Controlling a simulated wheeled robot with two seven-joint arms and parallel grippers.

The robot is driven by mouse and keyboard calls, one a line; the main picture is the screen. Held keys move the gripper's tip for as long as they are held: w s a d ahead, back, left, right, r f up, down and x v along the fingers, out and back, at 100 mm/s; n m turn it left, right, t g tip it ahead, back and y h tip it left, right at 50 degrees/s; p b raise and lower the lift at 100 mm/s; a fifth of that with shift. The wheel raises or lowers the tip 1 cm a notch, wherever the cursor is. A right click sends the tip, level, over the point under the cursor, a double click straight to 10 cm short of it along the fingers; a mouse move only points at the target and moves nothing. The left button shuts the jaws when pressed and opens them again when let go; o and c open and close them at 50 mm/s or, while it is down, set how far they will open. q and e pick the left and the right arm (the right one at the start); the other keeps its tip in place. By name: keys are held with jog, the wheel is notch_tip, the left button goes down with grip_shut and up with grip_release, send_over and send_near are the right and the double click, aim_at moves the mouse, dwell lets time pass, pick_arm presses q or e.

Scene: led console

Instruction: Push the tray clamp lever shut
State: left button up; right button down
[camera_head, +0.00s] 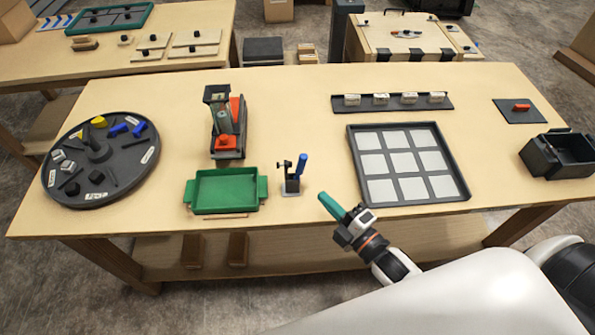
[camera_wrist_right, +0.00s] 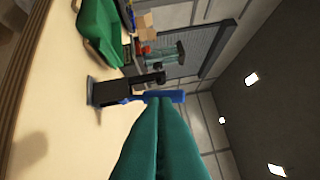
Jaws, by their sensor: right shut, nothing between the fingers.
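The tray clamp (camera_head: 292,183) stands on the table just right of the green tray (camera_head: 227,190). Its blue lever (camera_head: 301,164) points up in the head view. In the right wrist view the clamp (camera_wrist_right: 108,91) and its blue lever (camera_wrist_right: 165,97) show just beyond my fingertips. My right gripper (camera_head: 325,199) has green fingers, shut and empty, to the right of the clamp. The fingers (camera_wrist_right: 159,105) overlap the lever's edge in the wrist view; I cannot tell whether they touch it. The green tray also shows in the wrist view (camera_wrist_right: 97,30). My left gripper is not in view.
A round dark turntable (camera_head: 125,165) with small parts stands at the left. A red and black press (camera_head: 228,130) is behind the tray. A grid panel (camera_head: 355,165) lies right of my gripper, with a black bin (camera_head: 540,160) further right.

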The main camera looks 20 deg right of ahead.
aim_at(301, 168)
jog(key=r+p+x, duration=0.1)
jog(key=p+x, duration=0.2)
jog(key=x, duration=0.6)
jog(key=shift+w+a+n+y, duration=0.25)
jog(key=shift+a+n+y, duration=0.1)
jog(key=shift+n+y, duration=0.05)
jog(key=shift+f, duration=0.1)
jog(key=shift+d+m+t+b, duration=0.2)
jog(key=shift+m+t+b, duration=0.1)
jog(key=shift+b, duration=0.15)
